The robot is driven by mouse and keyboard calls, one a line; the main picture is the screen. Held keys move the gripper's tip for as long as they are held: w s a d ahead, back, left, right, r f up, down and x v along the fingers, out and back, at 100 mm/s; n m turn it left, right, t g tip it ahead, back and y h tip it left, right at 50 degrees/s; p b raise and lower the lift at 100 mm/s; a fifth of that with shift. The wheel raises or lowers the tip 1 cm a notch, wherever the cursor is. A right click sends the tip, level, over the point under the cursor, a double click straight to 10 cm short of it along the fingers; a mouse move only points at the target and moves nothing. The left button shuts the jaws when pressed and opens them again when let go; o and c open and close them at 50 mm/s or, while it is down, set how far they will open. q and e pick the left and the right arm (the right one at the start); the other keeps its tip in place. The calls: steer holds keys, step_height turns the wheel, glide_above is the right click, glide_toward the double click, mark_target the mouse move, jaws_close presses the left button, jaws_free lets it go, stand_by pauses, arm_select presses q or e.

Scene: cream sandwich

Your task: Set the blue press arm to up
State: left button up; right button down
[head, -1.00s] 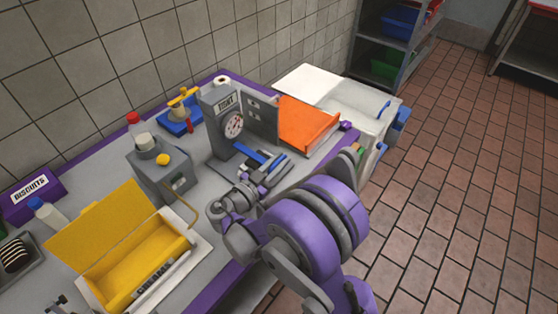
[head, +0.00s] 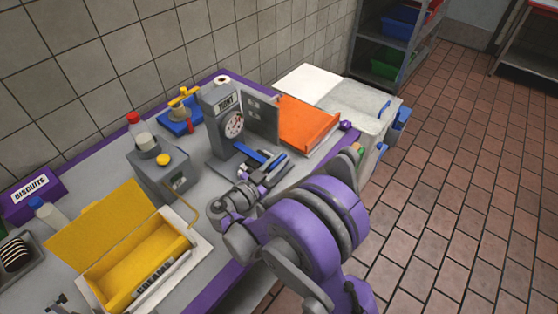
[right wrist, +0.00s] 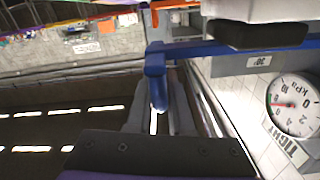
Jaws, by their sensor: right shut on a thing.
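The blue press arm (head: 249,154) lies low and close to level in front of the grey press (head: 219,108), which has a round dial and a TIGHT label. My right gripper (head: 266,173) is at the arm's near end, partly hidden by my own wrist. In the right wrist view, the blue press arm (right wrist: 225,47) runs across the upper part, and its blue handle (right wrist: 156,82) hangs down between my fingers. My right gripper (right wrist: 157,108) is shut on that handle. The dial (right wrist: 293,104) shows at the right.
An orange tray (head: 306,122) lies behind and right of the press. A grey box (head: 160,178) with a yellow knob and an open yellow box (head: 110,215) stand to the left. The purple-edged table (head: 228,282) ends just before my right arm.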

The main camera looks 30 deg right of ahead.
arm_select(q)
steer(key=shift+r, duration=0.1)
arm_select(e)
steer(key=shift+w+r, duration=0.1)
steer(key=shift+r, duration=0.05)
stand_by(0.3)
